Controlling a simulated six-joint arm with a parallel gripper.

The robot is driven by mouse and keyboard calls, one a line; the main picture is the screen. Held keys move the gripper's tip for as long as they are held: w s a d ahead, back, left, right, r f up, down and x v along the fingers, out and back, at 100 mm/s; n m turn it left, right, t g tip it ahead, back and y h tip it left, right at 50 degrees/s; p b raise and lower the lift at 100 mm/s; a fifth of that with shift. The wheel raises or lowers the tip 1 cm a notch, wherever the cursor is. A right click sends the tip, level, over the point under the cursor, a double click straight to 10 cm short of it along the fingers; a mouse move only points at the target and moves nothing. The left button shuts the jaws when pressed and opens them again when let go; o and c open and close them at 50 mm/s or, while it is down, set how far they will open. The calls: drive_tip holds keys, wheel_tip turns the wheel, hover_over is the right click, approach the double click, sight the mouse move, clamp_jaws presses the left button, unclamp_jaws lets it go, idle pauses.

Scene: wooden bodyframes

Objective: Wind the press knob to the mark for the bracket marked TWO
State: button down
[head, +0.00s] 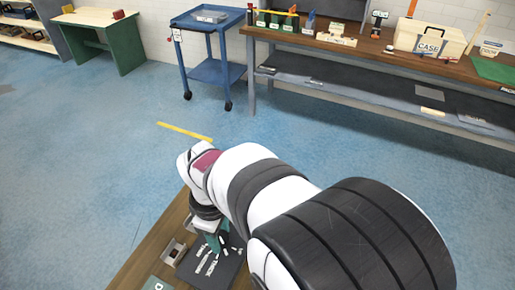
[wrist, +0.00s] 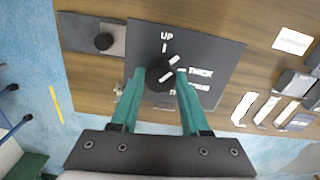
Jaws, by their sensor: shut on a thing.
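The press knob (wrist: 159,78) is a round black knob on a dark plate (wrist: 215,55) in the wrist view. My gripper (wrist: 160,74) has its two teal fingers on either side of the knob and is shut on it. White lettering on the plate reads UP above the knob and THICK to its right. A lower word is partly hidden by a finger. Short white marks fan out at the knob's upper right; I cannot tell which is its pointer. In the head view my gripper (head: 210,238) is over the plate (head: 222,270). No bracket marked TWO is legible.
A smaller black knob (wrist: 104,41) sits on a grey plate at the left in the wrist view. Several pale pieces (wrist: 268,110) lie at the right of the wooden bench. Across the open blue floor stand a blue cart (head: 208,75) and a long workbench (head: 375,48).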

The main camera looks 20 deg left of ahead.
sight(220, 237)
drive_tip(key=m, duration=0.5)
drive_tip(key=shift+m, duration=0.3)
idle(0.5)
drive_tip(key=shift+c, duration=1.9)
unclamp_jaws()
wheel_tip(220, 237, up, 16)
drive_tip(key=shift+f, duration=0.1)
